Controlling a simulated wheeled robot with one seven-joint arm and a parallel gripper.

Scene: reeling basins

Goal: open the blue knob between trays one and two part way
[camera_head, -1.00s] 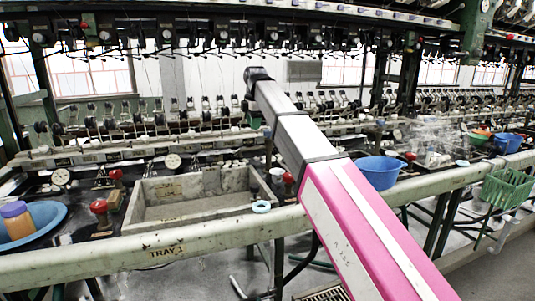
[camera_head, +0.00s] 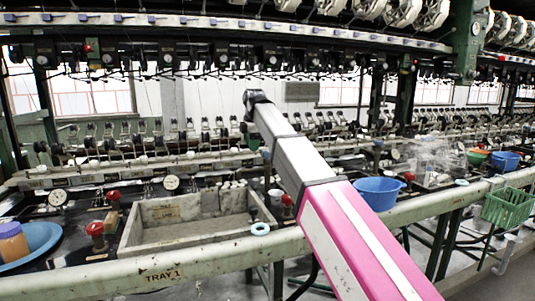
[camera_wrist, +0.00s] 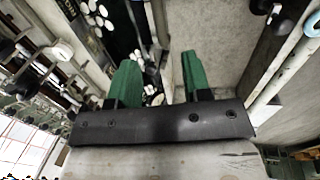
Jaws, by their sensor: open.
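A small dark knob (camera_head: 253,214), its blue colour hard to make out, stands at the right end of the grey stone basin (camera_head: 150,237) above the TRAY 1 label. A dark knob (camera_wrist: 283,25) also shows at the upper right of the wrist view. A pale blue ring (camera_head: 260,229) lies on the front rail just in front of the knob. My gripper (camera_head: 252,142) is beyond and above the basin in the head view. In the wrist view its green fingers (camera_wrist: 158,75) are apart with nothing between them, pointing down over the basin's edge, left of the dark knob.
A red knob (camera_head: 287,200) stands right of the dark knob, close to my arm. More red knobs (camera_head: 97,230) are left of the basin. A blue bowl (camera_head: 378,193) is right of my arm. The front rail (camera_head: 215,257) runs across. Reeling machinery fills the back.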

